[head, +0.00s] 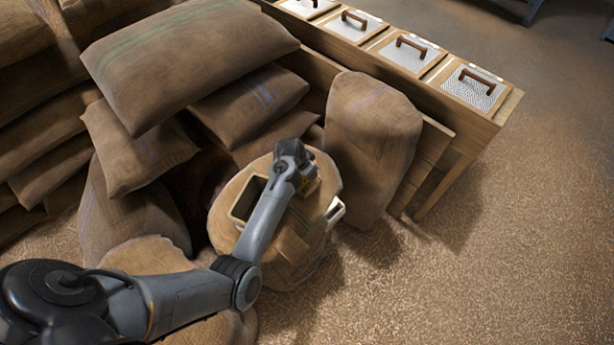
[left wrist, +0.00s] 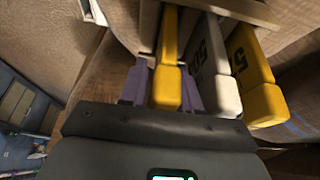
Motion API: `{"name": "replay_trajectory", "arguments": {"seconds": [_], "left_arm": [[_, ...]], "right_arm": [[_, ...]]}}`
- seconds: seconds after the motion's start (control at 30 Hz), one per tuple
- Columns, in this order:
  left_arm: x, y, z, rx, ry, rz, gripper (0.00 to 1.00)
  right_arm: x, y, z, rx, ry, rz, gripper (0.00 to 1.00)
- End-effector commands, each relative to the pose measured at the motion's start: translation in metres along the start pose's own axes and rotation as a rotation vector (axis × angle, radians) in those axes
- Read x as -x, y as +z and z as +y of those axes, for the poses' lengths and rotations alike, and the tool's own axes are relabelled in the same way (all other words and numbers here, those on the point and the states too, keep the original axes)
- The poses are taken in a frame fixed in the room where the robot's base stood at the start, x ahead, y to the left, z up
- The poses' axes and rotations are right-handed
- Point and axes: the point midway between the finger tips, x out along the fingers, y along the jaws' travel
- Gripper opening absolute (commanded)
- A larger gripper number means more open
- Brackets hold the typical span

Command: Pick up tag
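My left gripper (head: 307,180) is low over a round sack-topped stand in the head view. In the left wrist view, its two purple fingers (left wrist: 163,88) sit close on both sides of a narrow yellow tag (left wrist: 167,85) and appear shut on it. A white tag (left wrist: 219,75) with dark digits and a second yellow tag (left wrist: 254,75) with a dark digit stand just to its right. In the head view my gripper hides most of the tags; a little yellow shows beside it. My right gripper is not in view.
An open-topped box (head: 248,203) and a white object (head: 335,211) are on the stand (head: 222,222). A tall sack (head: 372,138) stands close to its right, with piled sacks (head: 185,55) behind. A wooden bench with handled lids (head: 410,57) runs behind. The grainy floor at right is clear.

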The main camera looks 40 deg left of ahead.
Motion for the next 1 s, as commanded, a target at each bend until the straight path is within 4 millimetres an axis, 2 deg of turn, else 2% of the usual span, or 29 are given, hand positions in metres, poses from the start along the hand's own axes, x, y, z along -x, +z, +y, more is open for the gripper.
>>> {"name": "replay_trajectory", "arguments": {"seconds": [0.23,0.4,0.47,0.77,1.0], "left_arm": [[-0.001,0.0,0.0,0.0,0.0,0.0,0.32],[-0.001,0.0,0.0,0.0,0.0,0.0,0.06],[-0.001,0.0,0.0,0.0,0.0,0.0,0.0],[0.0,-0.001,0.0,0.0,-0.001,0.0,0.0],[0.013,-0.006,-0.001,0.0,-0.003,0.001,0.0]], "right_arm": [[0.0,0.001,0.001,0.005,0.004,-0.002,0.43],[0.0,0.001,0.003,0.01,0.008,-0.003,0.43],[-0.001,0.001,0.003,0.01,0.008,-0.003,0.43],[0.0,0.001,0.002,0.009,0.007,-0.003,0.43],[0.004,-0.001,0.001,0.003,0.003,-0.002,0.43]]}}
